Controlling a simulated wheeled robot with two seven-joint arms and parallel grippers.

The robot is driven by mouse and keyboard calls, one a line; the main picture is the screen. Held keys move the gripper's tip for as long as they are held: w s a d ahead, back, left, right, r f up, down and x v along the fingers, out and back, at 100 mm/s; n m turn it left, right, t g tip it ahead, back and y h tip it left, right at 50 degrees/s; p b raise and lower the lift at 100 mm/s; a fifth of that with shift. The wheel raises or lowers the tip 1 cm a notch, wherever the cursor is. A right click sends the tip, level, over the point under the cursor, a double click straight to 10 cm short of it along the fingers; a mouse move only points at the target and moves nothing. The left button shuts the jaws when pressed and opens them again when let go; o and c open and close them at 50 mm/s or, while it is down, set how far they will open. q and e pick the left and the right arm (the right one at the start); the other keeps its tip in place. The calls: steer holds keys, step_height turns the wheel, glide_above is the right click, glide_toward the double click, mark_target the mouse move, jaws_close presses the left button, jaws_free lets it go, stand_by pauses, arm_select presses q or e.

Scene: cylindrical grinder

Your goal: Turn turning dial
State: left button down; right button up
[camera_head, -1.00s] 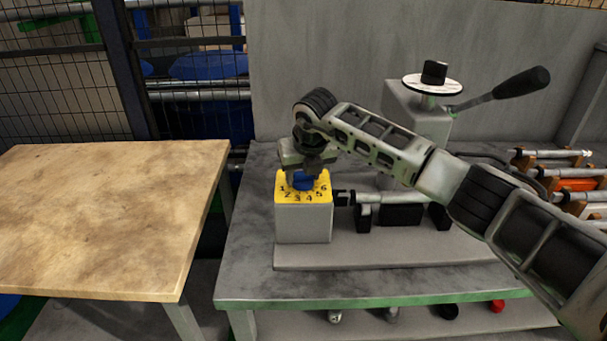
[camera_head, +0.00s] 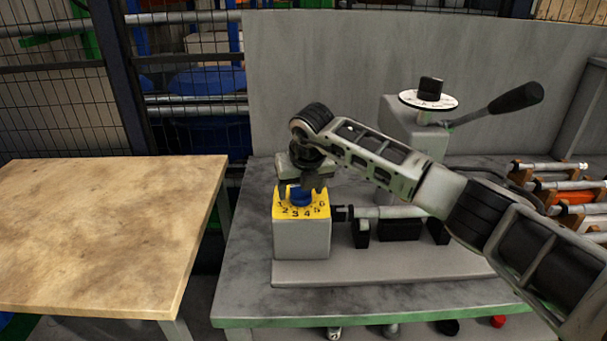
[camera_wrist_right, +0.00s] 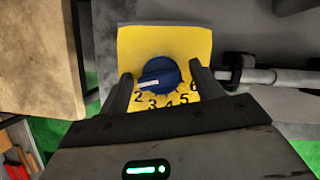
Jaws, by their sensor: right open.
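The turning dial is a blue round knob (camera_head: 301,194) on a yellow plate (camera_head: 286,212) with black numbers, on top of a grey box (camera_head: 301,240). In the right wrist view the blue knob (camera_wrist_right: 159,77) has a white pointer mark facing left, near the 2; the 1 is not visible there. My right gripper (camera_head: 304,187) is above the plate at the knob. In the wrist view its two fingers (camera_wrist_right: 160,84) are apart, one on each side of the knob, with gaps between them and it. My left gripper is in no view.
A horizontal shaft (camera_head: 400,212) lies right of the dial box. A second dial with a white disc (camera_head: 428,100) and a black-handled lever (camera_head: 515,97) stand behind my right arm. A wooden table (camera_head: 110,230) is at left, and orange racks (camera_head: 560,190) at right.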

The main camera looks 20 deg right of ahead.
steer(key=b+v, duration=0.2)
steer(key=v, duration=1.3)
steer(key=shift+s+r, duration=0.2)
steer(key=shift+r, duration=0.15)
